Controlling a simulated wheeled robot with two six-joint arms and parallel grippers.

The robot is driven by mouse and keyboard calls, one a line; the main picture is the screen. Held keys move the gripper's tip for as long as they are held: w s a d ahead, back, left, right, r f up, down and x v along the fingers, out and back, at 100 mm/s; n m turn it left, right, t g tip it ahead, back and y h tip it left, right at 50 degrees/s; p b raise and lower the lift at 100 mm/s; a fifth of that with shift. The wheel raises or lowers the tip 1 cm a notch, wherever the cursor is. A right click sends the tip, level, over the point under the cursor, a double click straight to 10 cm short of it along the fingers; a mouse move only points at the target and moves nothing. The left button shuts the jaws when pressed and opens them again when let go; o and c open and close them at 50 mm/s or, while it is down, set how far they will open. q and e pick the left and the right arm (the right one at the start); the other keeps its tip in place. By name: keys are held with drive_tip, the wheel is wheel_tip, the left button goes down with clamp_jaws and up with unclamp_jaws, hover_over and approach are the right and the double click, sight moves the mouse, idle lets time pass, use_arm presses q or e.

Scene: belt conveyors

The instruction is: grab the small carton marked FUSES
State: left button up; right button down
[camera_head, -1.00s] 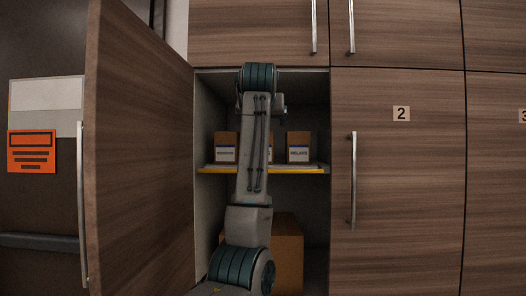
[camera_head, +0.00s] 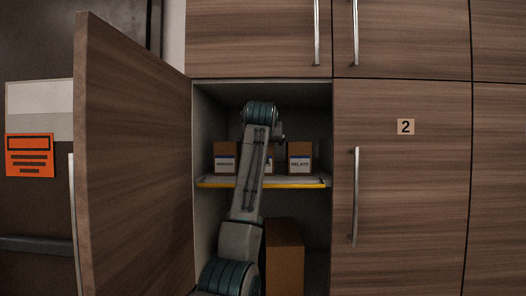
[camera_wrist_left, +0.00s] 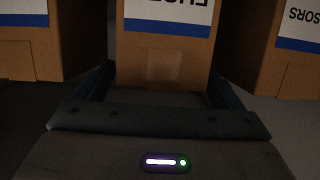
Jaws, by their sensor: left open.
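The FUSES carton (camera_wrist_left: 165,60) is a small brown box with a white and blue label. It fills the middle of the left wrist view, where its lettering appears upside down and partly cut off. In the head view only a sliver of this middle carton (camera_head: 270,160) shows beside my arm. My left gripper (camera_wrist_left: 160,75) is open, with one finger on each side of the carton's lower part; I cannot tell whether they touch it. In the head view the gripper is hidden behind my arm. My right gripper is in neither view.
The SENSORS carton (camera_head: 225,158) and RELAYS carton (camera_head: 299,157) stand close on either side, on a shelf with a yellow front edge (camera_head: 262,185). A larger brown box (camera_head: 285,258) is below. The open cabinet door (camera_head: 130,150) is at left.

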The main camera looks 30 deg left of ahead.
use_arm(q)
drive_tip(key=shift+w+a, duration=0.25)
drive_tip(key=shift+w, duration=0.05)
drive_tip(key=shift+w+a+f, duration=0.1)
drive_tip(key=shift+w+f, duration=0.1)
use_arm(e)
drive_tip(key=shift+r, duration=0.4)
use_arm(q)
drive_tip(key=c, duration=1.6)
drive_tip(key=shift+o, duration=0.2)
drive_tip(key=shift+r, duration=0.15)
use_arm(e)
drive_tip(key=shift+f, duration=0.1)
